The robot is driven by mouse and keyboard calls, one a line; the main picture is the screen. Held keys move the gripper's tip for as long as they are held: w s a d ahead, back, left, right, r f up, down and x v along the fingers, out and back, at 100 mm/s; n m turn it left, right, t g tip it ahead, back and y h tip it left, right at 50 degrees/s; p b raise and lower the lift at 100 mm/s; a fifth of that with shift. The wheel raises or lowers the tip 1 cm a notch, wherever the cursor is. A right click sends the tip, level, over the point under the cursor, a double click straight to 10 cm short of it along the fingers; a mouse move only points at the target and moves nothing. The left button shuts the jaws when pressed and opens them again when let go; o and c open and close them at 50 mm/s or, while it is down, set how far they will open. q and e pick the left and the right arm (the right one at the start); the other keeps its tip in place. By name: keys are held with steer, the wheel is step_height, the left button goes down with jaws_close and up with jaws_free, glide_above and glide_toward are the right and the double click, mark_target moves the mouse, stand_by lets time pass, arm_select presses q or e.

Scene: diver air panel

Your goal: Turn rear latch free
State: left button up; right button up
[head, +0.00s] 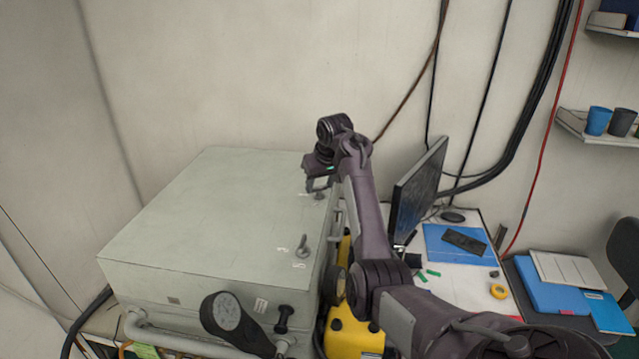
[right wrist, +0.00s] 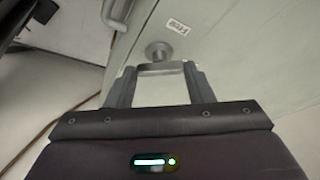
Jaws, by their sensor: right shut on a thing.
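The large pale grey panel box (head: 210,215) stands against the wall in the head view. The rear latch (head: 319,196) is near the far right corner of its top, partly hidden by my right gripper (head: 318,183). In the right wrist view, the rear latch's round base (right wrist: 158,50) sits on the box face, with a pale bar across between the fingers. My right gripper (right wrist: 160,80) is shut on this bar, one finger at each end. The front latch (head: 302,247) is a small grey knob nearer the front right edge. My left gripper is not in view.
A monitor (head: 417,190) stands close to the right of my right arm. A desk with a blue folder (head: 455,243) and yellow tape (head: 498,291) lies beyond. A yellow case (head: 352,335) is beside the box. A grey pipe (head: 180,342) runs along the box's front.

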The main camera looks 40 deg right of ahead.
steer(key=n, duration=0.2)
steer(key=n+y, duration=0.2)
steer(key=n, duration=0.1)
steer(key=shift+d+r+n, duration=0.1)
steer(key=shift+d+n, duration=0.2)
steer(key=n+y, duration=0.1)
steer(key=n, duration=0.1)
steer(key=n+y, duration=0.1)
steer(key=n, duration=0.2)
steer(key=shift+w+d+g, duration=0.1)
steer(key=shift+d+g, duration=0.1)
steer(key=shift+g, duration=0.2)
steer(key=shift+n, duration=0.4)
steer(key=o, duration=1)
steer(key=shift+d+r+b, duration=0.2)
steer(key=shift+r+b, duration=0.2)
steer(key=shift+r, duration=0.05)
steer(key=b+v, duration=0.2)
steer(key=v, duration=0.4)
steer(key=shift+s+r+b, duration=0.3)
